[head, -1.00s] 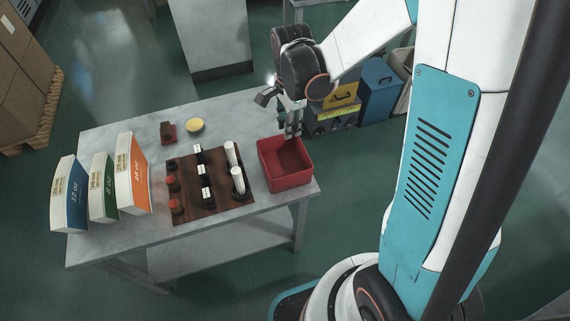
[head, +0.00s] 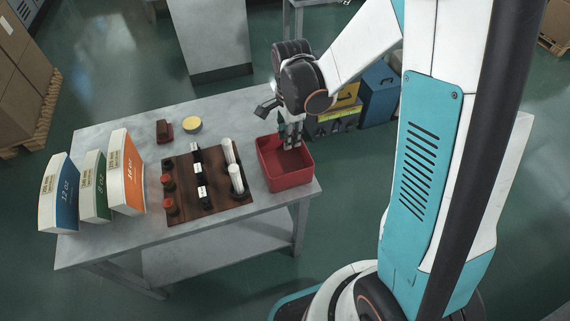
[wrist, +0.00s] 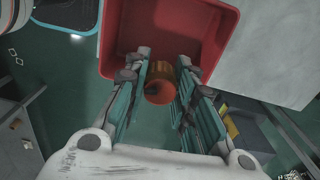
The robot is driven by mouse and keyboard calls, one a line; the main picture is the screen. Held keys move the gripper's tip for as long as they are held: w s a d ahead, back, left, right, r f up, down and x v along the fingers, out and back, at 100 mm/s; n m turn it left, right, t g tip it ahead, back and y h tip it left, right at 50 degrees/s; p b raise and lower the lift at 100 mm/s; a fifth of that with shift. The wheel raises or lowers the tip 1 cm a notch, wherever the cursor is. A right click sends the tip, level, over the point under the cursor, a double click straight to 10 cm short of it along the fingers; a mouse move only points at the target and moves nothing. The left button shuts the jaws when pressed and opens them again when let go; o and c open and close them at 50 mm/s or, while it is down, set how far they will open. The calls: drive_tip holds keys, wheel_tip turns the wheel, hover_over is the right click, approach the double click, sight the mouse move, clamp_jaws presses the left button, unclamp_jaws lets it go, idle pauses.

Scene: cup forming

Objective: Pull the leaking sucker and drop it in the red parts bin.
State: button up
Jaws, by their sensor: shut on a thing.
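My gripper (head: 291,140) is shut on a sucker. In the wrist view the sucker (wrist: 159,90) is a small orange-red cup with a brownish upper part, held between the two green-sided fingers (wrist: 160,80). In the head view the sucker is too hidden by the fingers to make out. The red parts bin (head: 289,181) stands on the table's right end. My fingertips are over its opening, near the back wall; I cannot tell how deep they reach. The bin's red wall (wrist: 117,40) also shows around the fingertips in the wrist view.
A brown board (head: 214,205) with red suckers, black labelled parts and white cylinders lies left of the bin. Blue, green and orange boxes (head: 125,170) stand at the table's left. A yellow round tin (head: 192,124) and a small brown block (head: 164,130) sit behind.

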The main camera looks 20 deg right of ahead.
drive_tip(key=o, duration=1.1)
wheel_tip(320, 180, up, 12)
drive_tip(key=s+r+n+t, duration=0.3)
drive_tip(key=s+n, duration=0.4)
drive_tip(key=n, duration=0.1)
drive_tip(key=s+r+n+t, duration=0.3)
drive_tip(key=s+n+t, duration=0.1)
drive_tip(key=s+n, duration=0.4)
drive_tip(key=shift+r+n, duration=0.35)
drive_tip(key=shift+n, duration=0.35)
